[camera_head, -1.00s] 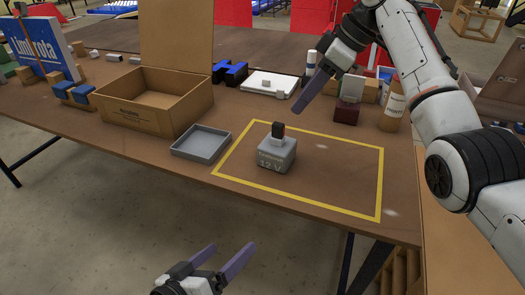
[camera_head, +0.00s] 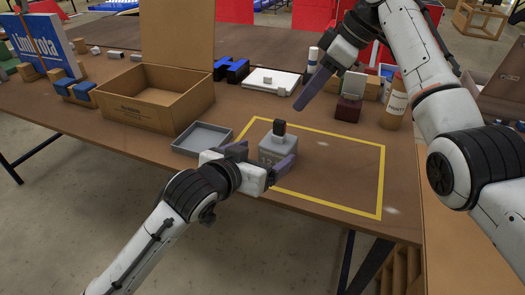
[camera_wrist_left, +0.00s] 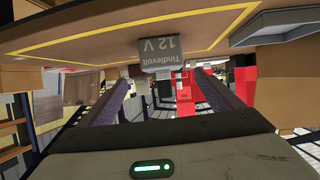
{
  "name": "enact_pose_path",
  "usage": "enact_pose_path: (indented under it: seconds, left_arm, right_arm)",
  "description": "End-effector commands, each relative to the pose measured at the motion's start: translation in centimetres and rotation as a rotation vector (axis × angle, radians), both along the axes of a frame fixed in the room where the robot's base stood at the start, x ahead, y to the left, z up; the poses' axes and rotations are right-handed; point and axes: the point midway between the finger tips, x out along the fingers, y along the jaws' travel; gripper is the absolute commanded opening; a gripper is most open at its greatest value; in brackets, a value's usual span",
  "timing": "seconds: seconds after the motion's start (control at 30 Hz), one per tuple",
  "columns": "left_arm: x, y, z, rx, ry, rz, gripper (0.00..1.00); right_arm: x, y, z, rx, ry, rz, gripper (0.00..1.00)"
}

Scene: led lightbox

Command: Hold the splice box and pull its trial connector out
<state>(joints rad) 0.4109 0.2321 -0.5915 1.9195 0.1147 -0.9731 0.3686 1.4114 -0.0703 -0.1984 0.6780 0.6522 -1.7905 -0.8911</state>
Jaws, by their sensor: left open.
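The splice box (camera_head: 270,147) is a grey block inside the yellow outline, marked "12 V" in the left wrist view (camera_wrist_left: 163,52).
A shallow grey tray (camera_head: 203,138) lies left of the splice box. An open cardboard box (camera_head: 140,110) stands farther left. A bottle (camera_head: 395,103) and a dark red block (camera_head: 348,110) stand behind the yellow outline (camera_head: 381,185). The outline's right part is clear.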

Motion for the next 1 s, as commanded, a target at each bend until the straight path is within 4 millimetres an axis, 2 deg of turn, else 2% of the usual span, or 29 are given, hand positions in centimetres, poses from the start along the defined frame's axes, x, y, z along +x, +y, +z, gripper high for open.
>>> enact_pose_path:
  seconds: [0.27, 0.63, 0.8, 1.0]
  left_arm:
    - [2.4, -0.7, -0.6, 0.029, -0.008, 0.012, 0.86]
    - [7.5, -2.9, -2.9, 0.027, -0.009, 0.012, 0.86]
    - [8.7, -3.4, -3.4, 0.026, -0.009, 0.011, 0.86]
    - [9.1, -3.6, -3.6, 0.026, -0.01, 0.011, 0.86]
  right_arm:
    - [0.0, 0.0, 0.0, 0.0, 0.0, 0.0, 0.31]
    - [0.0, 0.0, 0.0, 0.0, 0.0, 0.0, 0.31]
    - [0.0, 0.0, 0.0, 0.0, 0.0, 0.0, 0.31]
    - [0.0, 0.0, 0.0, 0.0, 0.0, 0.0, 0.31]
